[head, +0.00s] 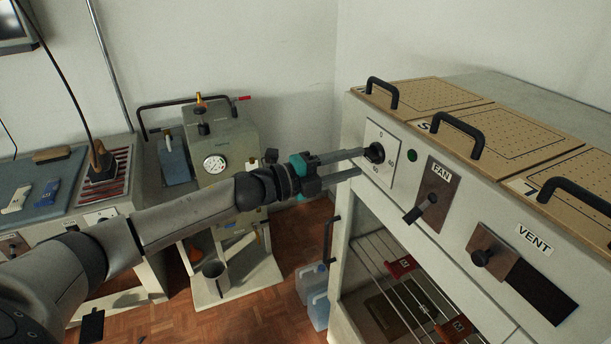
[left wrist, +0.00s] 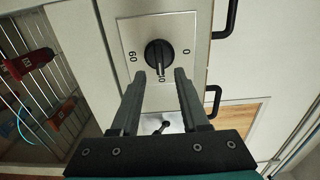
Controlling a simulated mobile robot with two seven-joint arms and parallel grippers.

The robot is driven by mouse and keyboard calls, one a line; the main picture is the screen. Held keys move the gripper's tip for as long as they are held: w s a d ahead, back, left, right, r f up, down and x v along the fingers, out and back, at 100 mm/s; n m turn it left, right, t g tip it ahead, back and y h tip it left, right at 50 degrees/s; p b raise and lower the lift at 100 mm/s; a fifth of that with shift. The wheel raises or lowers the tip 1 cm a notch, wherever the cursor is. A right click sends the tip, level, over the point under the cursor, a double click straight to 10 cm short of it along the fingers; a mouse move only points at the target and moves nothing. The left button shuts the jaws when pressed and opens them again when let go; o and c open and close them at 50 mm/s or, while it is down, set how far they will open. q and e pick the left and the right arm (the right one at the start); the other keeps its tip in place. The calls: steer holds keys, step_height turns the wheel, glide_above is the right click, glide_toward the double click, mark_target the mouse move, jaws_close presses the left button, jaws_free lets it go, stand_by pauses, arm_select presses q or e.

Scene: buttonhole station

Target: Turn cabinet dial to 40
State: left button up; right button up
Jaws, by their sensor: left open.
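The cabinet dial is a black round knob (head: 374,152) on a white number plate (head: 380,137) on the cabinet front. In the left wrist view the knob (left wrist: 158,53) has a pale mark at its lower edge. This mark points toward a number between my fingers that I cannot read surely. 0 is to the knob's right and 60 to its left there. My left gripper (head: 361,163) is open and empty in front of the dial. In the left wrist view its fingertips (left wrist: 160,74) are just below the knob; contact cannot be told. My right gripper is out of view.
Black lid handles (head: 383,91) stick up above. Wire racks with red-tagged items (head: 400,266) are below. A gauge stand (head: 216,163) is left.

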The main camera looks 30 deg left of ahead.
arm_select(q)
steer(key=b+v, duration=0.2)
steer(key=v, duration=1)
steer(key=shift+s+a, duration=0.1)
stand_by(0.5)
